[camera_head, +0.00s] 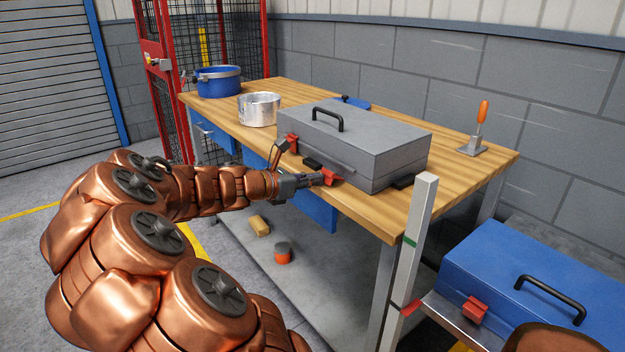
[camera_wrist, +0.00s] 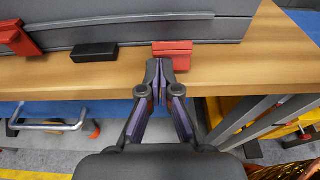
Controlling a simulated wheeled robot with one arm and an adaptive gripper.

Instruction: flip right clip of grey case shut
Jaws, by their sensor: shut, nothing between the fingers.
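The grey case (camera_head: 375,140) lies on the wooden workbench with its lid down and a black handle on top. Its front also shows in the wrist view (camera_wrist: 125,30). Its right red clip (camera_head: 331,177) sticks out low on the front and shows as a red block in the wrist view (camera_wrist: 173,50). Its left red clip (camera_head: 292,143) is farther along the same front, also in the wrist view (camera_wrist: 20,40). My gripper (camera_head: 317,180) is shut and empty. Its fingertips (camera_wrist: 161,70) are right at the right clip's near edge; I cannot tell whether they touch.
A black block (camera_wrist: 95,52) lies between the clips. A metal pot (camera_head: 259,109), a blue pot (camera_head: 218,81) and an orange-handled tool (camera_head: 481,118) stand on the workbench (camera_head: 455,170). A pale post (camera_head: 410,250) and a blue case (camera_head: 520,280) are at the right.

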